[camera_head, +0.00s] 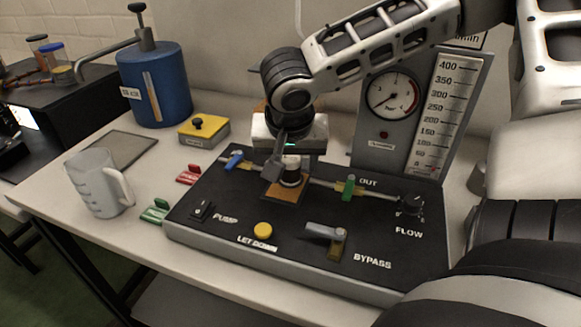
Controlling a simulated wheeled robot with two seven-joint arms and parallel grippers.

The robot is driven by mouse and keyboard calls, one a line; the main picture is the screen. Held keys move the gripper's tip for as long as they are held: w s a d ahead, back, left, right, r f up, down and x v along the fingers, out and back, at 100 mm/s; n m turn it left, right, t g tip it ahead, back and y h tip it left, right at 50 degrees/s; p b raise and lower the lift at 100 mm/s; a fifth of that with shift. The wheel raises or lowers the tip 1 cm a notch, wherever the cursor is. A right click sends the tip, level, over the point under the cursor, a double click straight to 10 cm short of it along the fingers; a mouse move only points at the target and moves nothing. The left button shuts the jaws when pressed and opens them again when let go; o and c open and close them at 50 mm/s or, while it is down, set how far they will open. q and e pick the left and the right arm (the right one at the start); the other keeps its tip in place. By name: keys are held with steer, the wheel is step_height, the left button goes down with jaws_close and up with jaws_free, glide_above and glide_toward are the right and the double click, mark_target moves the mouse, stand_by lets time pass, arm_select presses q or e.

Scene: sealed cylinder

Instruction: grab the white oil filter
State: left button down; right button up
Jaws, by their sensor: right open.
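A small white cylinder with a dark band, which looks like the white oil filter (291,173), stands upright on a brown square pad (285,190) in the middle of the black control panel. My right gripper (287,160) reaches down from above and is open at the filter's top. One dark finger shows at the filter's left side; the other finger is hidden, so I cannot tell if either touches it. My left gripper is not in view.
The black panel (200,228) carries a blue handle (233,159), a green handle (349,187), a grey bypass lever (325,232) and a yellow button (263,230). A gauge stand (372,140) rises behind. A blue canister (155,85) and a clear jug (95,185) stand left.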

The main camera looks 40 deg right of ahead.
steer(key=shift+x, duration=0.9)
steer(key=c, duration=1.1)
steer(key=shift+o, duration=0.2)
steer(key=shift+r, duration=0.15)
